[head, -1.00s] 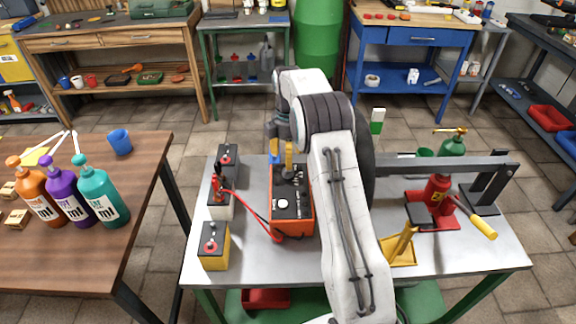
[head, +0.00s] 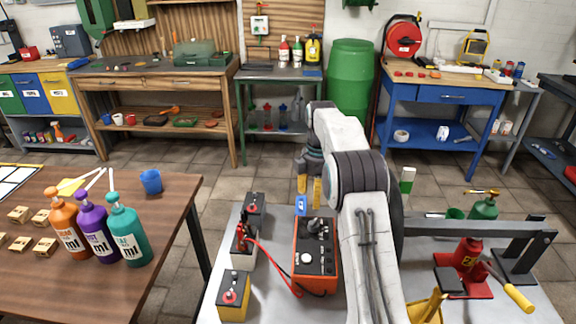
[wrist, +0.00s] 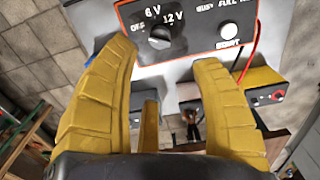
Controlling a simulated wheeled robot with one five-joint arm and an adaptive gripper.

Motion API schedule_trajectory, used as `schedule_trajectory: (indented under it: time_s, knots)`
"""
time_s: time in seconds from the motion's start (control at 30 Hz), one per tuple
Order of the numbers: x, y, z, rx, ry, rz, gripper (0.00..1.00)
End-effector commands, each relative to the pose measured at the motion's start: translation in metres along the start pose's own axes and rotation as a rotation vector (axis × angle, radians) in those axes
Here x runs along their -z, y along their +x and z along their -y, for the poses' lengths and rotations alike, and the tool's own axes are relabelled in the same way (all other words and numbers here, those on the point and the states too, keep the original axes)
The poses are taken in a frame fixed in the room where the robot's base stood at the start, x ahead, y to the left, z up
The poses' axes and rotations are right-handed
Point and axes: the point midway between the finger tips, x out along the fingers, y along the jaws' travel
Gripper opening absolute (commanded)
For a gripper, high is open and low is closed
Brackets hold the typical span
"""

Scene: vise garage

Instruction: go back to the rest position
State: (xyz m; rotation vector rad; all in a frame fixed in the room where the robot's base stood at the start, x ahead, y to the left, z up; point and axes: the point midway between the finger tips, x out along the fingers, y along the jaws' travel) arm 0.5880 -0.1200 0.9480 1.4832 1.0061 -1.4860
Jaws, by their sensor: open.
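My gripper (head: 309,190) is open and empty, with its yellow fingers hanging above the far end of the orange battery charger (head: 316,270). The wrist view shows the fingers spread (wrist: 165,57). The charger panel (wrist: 190,25) lies beyond the fingertips there, apart from them, with its black dial marked 6 V and 12 V and a white button. My white arm (head: 360,200) crosses the right part of the head view.
Several batteries, including a yellow one (head: 234,295), stand left of the charger; a red cable (head: 275,262) runs between. A red jack (head: 468,258) and grey bar (head: 480,228) are right of my arm. Bottles (head: 130,235) stand on the brown table (head: 165,215).

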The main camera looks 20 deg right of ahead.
Motion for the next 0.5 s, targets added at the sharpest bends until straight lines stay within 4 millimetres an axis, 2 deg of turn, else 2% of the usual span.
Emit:
schedule_trajectory:
  time_s: [0.17, 0.23, 0.37, 0.5]
  knots:
    - [0.0, 0.0, 0.0, 0.0, 0.0, 0.0, 0.58]
    - [0.002, -0.009, 0.005, -0.007, 0.018, -0.001, 0.58]
    - [0.007, -0.034, 0.023, -0.028, 0.096, -0.006, 0.58]
    - [0.013, -0.068, 0.056, -0.06, 0.223, -0.019, 0.58]
